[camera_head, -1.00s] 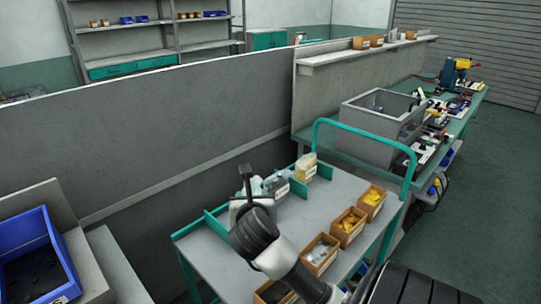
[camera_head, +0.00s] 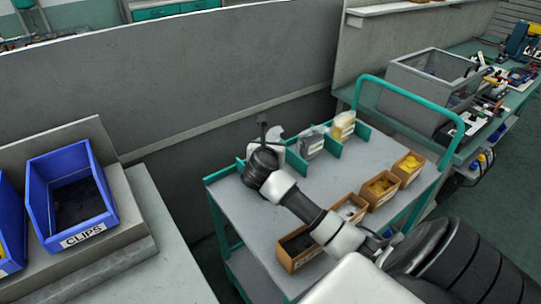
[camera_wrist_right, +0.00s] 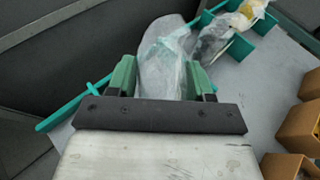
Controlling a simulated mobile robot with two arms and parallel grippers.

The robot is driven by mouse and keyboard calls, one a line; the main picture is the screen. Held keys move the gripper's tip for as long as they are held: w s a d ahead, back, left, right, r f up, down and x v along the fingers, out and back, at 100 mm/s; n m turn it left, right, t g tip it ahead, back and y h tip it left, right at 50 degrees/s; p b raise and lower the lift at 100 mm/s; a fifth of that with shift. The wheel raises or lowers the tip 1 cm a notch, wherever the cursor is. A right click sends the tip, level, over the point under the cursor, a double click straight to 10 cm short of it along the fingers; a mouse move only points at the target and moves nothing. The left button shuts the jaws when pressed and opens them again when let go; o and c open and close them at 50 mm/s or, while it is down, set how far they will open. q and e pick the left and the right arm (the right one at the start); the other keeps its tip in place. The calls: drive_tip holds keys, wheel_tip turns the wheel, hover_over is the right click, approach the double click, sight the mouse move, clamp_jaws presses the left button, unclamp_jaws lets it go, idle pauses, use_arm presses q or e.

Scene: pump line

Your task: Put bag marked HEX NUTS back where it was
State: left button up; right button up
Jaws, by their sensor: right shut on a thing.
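My right gripper (camera_wrist_right: 160,78) is shut on a clear plastic bag (camera_wrist_right: 162,50), held upright between its green finger pads; I cannot read a label on it. In the head view, the right gripper (camera_head: 264,140) is over the far left part of the cart (camera_head: 310,195), mostly hidden by its own wrist. Beside it, between teal dividers, stand a grey bag (camera_head: 312,141) and a pale yellow bag (camera_head: 343,126); both also show in the right wrist view. Whether the held bag touches the cart top, I cannot tell. My left gripper is not in view.
Open cardboard boxes (camera_head: 380,190) line the cart's near side. A teal divider (camera_wrist_right: 75,105) runs left of the held bag in the wrist view. A blue CLIPS bin (camera_head: 70,195) stands at left. A grey partition (camera_head: 180,85) rises behind the cart.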

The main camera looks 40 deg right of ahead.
drive_tip(key=shift+f, duration=1.9)
drive_tip(key=shift+f, duration=0.2)
drive_tip(key=o, duration=0.9)
drive_tip(key=shift+r, duration=0.25)
drive_tip(key=shift+s+a, duration=0.2)
drive_tip(key=shift+a, duration=0.1)
drive_tip(key=v, duration=1.1)
drive_tip(key=shift+s+b, duration=0.2)
drive_tip(key=shift+b, duration=0.1)
